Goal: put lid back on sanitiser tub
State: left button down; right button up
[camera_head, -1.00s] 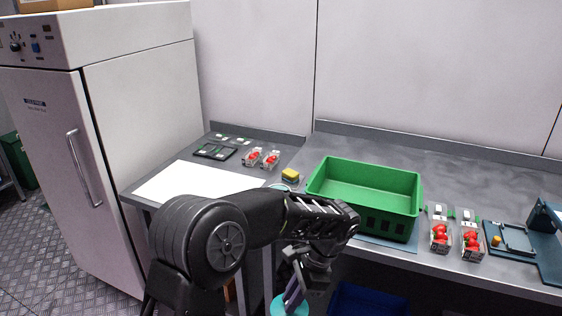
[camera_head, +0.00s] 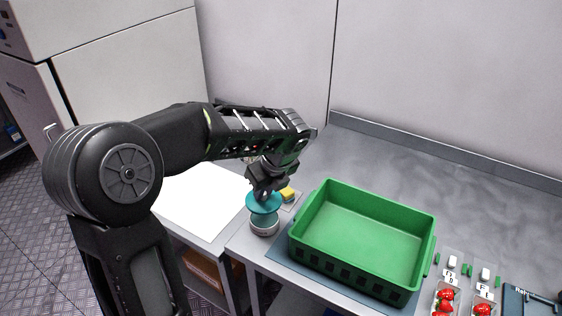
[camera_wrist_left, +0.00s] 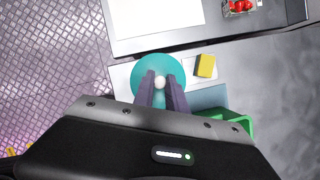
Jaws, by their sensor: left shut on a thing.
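A teal round lid (camera_head: 262,204) is held by my left gripper (camera_head: 264,192), which is shut on its knob. The lid also shows in the left wrist view (camera_wrist_left: 150,75), with the pale knob between the fingers of the left gripper (camera_wrist_left: 161,86). The sanitiser tub (camera_head: 264,224), round and whitish, stands on the bench just left of the green crate. The lid is over the tub in the head view; I cannot tell whether they touch. In the wrist view the lid hides the tub. My right gripper is not in view.
The green crate (camera_head: 322,197) stands close to the right of the tub, on a blue mat. A yellow sponge (camera_head: 288,194) lies behind the tub. A white board (camera_head: 205,205) is to the left. Strawberry punnets (camera_head: 446,297) stand at the right. The bench behind the crate is clear.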

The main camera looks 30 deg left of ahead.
aim_at(266, 202)
pick_arm(q)
jog(key=shift+w+a+r, duration=0.1)
jog(key=shift+w+r, duration=0.05)
jog(key=shift+w, duration=0.05)
jog(key=shift+s, duration=0.1)
notch_tip(266, 202, down, 4)
jog(key=b, duration=0.4)
jog(key=shift+f+b, duration=0.7)
jog(key=shift+f, duration=0.5)
jog(key=shift+r+p, duration=0.1)
jog(key=shift+p, duration=0.25)
dwell(0.5)
jog(key=shift+f, duration=0.2)
dwell(0.8)
jog(key=shift+p, duration=0.3)
dwell(0.3)
